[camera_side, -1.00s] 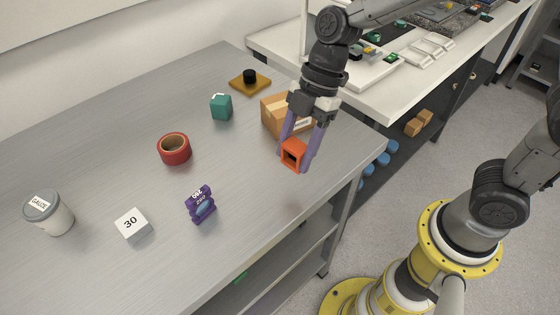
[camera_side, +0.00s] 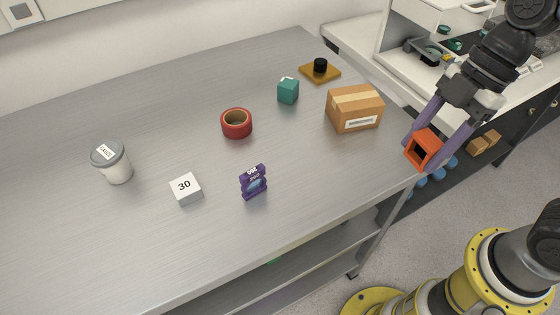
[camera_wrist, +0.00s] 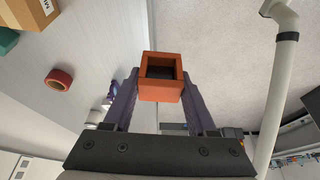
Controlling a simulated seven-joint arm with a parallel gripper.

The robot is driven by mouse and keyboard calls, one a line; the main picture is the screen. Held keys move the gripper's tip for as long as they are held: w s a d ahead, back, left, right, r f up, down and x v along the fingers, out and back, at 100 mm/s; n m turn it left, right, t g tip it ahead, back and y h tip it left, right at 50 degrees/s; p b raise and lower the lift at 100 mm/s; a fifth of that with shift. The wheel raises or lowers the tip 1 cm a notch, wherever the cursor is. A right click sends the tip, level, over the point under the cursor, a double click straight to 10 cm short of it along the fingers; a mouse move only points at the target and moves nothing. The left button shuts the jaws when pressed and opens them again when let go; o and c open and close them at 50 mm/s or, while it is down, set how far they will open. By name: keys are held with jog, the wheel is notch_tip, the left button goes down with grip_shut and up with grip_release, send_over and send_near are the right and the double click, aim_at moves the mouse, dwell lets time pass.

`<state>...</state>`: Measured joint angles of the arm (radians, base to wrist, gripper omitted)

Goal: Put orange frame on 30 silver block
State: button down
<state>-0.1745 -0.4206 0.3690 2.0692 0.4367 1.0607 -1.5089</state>
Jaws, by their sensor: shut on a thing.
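The orange frame (camera_side: 423,149) is an open square box shape held between the two purple fingers of my gripper (camera_side: 436,145). My gripper is shut on it, and it hangs in the air near the right edge of the table. In the wrist view the orange frame (camera_wrist: 161,77) sits between the fingertips with its opening showing. The 30 silver block (camera_side: 186,190) is a small pale block marked 30, resting on the table at left centre, far to the left of my gripper. Nothing lies on its top. I cannot make it out in the wrist view.
On the metal table (camera_side: 130,245) stand a gauze jar (camera_side: 112,163), a purple card-like piece (camera_side: 253,182), a red tape roll (camera_side: 237,124), a teal cube (camera_side: 288,91), a cardboard box (camera_side: 355,109) and an amber plate with a black knob (camera_side: 320,70). The front left of the table is clear.

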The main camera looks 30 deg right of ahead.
jog(key=w+a+r+m+t, duration=0.2)
jog(key=w+r+m, duration=0.2)
jog(key=w, duration=0.3)
send_over(176, 186)
jog(key=s+d, duration=0.1)
jog(key=d, duration=0.1)
jog(key=shift+n+g+h, duration=0.3)
jog(key=shift+g, duration=0.1)
notch_tip(176, 186, down, 10)
jog(key=shift+s+d+r, duration=0.1)
jog(key=shift+w+a+f, duration=0.35)
jog(key=shift+a+f, duration=0.05)
jog(key=shift+f, duration=1.65)
jog(key=shift+f, duration=0.15)
